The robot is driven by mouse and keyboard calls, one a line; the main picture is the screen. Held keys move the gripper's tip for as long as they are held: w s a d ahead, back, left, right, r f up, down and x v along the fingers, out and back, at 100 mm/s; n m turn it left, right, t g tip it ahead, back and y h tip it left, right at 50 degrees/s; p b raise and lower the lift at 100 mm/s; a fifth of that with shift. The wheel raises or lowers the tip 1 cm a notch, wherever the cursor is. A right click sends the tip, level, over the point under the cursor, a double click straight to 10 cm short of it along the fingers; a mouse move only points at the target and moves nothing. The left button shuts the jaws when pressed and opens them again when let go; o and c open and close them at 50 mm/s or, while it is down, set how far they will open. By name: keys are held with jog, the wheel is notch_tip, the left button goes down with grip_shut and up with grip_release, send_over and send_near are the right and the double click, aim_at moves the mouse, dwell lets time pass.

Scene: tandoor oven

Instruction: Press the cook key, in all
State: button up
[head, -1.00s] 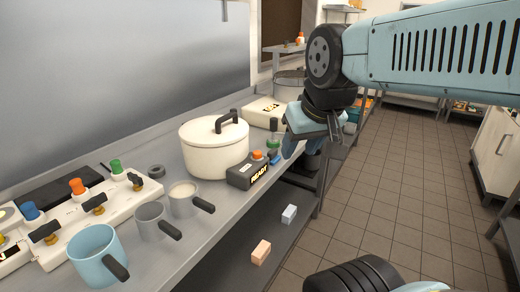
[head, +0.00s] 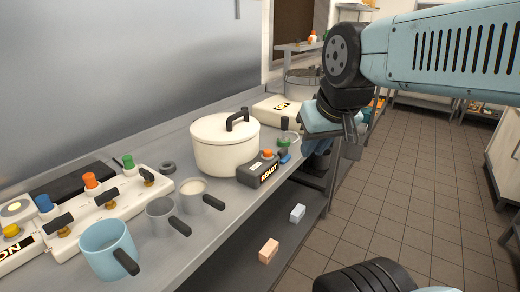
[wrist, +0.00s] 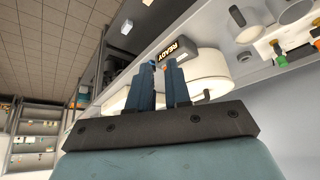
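A dark control box (head: 262,170) with a lit READY display sits on the counter, right of the white lidded pot (head: 225,145). It has an orange button (head: 267,153) on top and a blue part (head: 285,159) at its right end. The box also shows in the wrist view (wrist: 180,50), beyond my fingers. I cannot read which part is the cook key. My gripper (head: 352,142) is in the air right of the box, apart from it. In the wrist view its two dark blue fingers (wrist: 164,80) stand a narrow gap apart with nothing seen between them.
A blue mug (head: 108,250) and two grey cups stand at the counter's front. A white panel (head: 105,208) with coloured knobs lies on the left. A green-topped item (head: 284,141) stands behind the box. Two small blocks lie on the lower shelf.

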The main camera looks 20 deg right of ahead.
grip_shut()
dwell(1.3)
